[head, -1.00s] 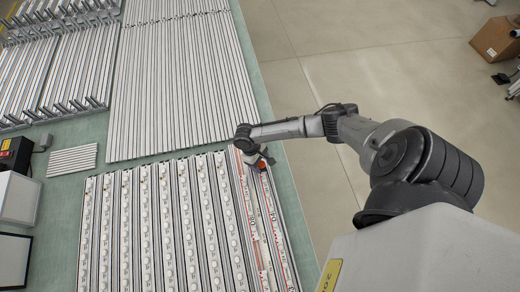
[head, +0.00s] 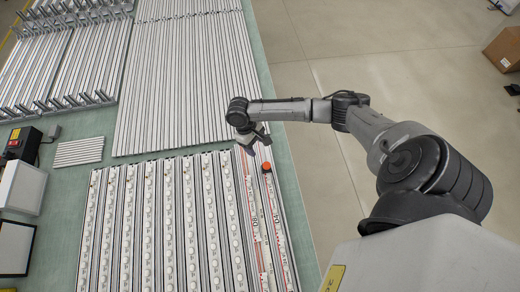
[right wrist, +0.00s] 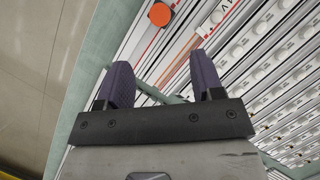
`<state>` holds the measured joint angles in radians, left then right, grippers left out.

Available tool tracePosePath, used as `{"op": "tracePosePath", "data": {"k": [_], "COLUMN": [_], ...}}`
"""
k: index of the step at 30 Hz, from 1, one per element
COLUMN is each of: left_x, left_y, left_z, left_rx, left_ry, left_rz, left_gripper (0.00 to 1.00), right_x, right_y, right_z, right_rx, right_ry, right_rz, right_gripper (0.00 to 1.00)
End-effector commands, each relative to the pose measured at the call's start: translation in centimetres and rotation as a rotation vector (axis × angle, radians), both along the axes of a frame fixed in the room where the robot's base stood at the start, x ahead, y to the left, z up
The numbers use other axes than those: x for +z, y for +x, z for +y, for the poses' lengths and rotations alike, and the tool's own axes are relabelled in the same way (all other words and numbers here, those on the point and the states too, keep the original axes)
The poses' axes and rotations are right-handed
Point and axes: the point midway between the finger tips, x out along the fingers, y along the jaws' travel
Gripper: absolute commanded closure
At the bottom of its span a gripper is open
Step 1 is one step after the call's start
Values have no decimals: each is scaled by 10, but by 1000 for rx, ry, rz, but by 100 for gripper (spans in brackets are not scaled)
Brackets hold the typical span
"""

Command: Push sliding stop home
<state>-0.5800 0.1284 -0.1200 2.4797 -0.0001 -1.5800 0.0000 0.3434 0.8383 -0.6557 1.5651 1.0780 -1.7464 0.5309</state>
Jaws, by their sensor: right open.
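The sliding stop shows as a round orange-red knob (head: 267,168) near the far end of a rail with red-and-white scale strips (head: 252,215), close to the bench's right edge. It also shows in the right wrist view (right wrist: 160,14), at the top, beyond my fingers. My right gripper (head: 249,148) is just above and left of the knob in the head view, apart from it. In the right wrist view its two dark purple fingers (right wrist: 162,75) are spread with nothing between them. Whether the stop sits against an end face is too small to tell. My left gripper is out of view.
Rows of rails with white round lights (head: 160,220) lie left of the scale rail. Long bare profiles (head: 185,80) fill the bench (head: 70,190) beyond. A black box (head: 22,143) stands at left, and a cardboard box (head: 503,49) is on the open floor at right.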

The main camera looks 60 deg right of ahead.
Motion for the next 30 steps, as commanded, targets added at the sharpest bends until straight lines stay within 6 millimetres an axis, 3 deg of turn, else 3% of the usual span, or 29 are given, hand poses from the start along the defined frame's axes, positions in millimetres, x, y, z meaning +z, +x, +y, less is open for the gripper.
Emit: {"op": "tracePosePath", "data": {"k": [9,30], "left_x": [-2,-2], "left_y": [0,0], "left_z": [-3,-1], "left_rx": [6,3], "left_ry": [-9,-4], "left_rz": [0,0], "left_gripper": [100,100], "right_x": [19,19], "right_y": [8,8], "right_z": [-1,-1], "right_rx": [-1,9], "right_ry": [-1,4], "right_rz": [0,0], "right_gripper": [39,39]}}
